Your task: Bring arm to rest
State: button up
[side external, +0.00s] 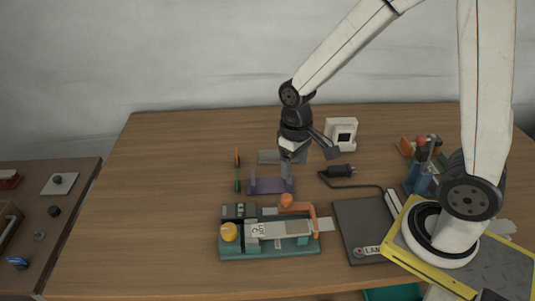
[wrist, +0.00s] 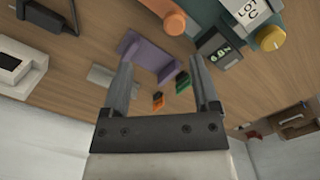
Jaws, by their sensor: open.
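My gripper (side external: 289,160) hangs over the middle of the wooden table, above and behind a purple holder (side external: 271,186). In the wrist view my gripper (wrist: 163,75) has its two fingers spread apart, with nothing held between them. The purple holder (wrist: 150,55) shows beyond the fingertips, with a flat grey piece (wrist: 101,76) beside it. My arm reaches in from the right, bent high above the table.
A teal machine (side external: 270,248) with a yellow knob (side external: 229,232) and orange handle stands in front. A black corded tool (side external: 338,171), a white box (side external: 341,133), a dark pad (side external: 358,228) and a blue holder (side external: 420,178) are to the right. The table's left part is clear.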

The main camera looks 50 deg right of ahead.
jog(key=shift+s+d+r+t, duration=0.15)
jog(key=shift+s+d+t, duration=0.1)
jog(key=shift+s+t, duration=0.35)
jog(key=shift+s+d+r+t, duration=0.25)
jog(key=shift+s+t, duration=0.15)
jog(key=shift+s, duration=0.3)
jog(key=shift+s+d+r+t, duration=0.1)
jog(key=shift+s+d+t, duration=0.15)
jog(key=shift+s+t, duration=0.35)
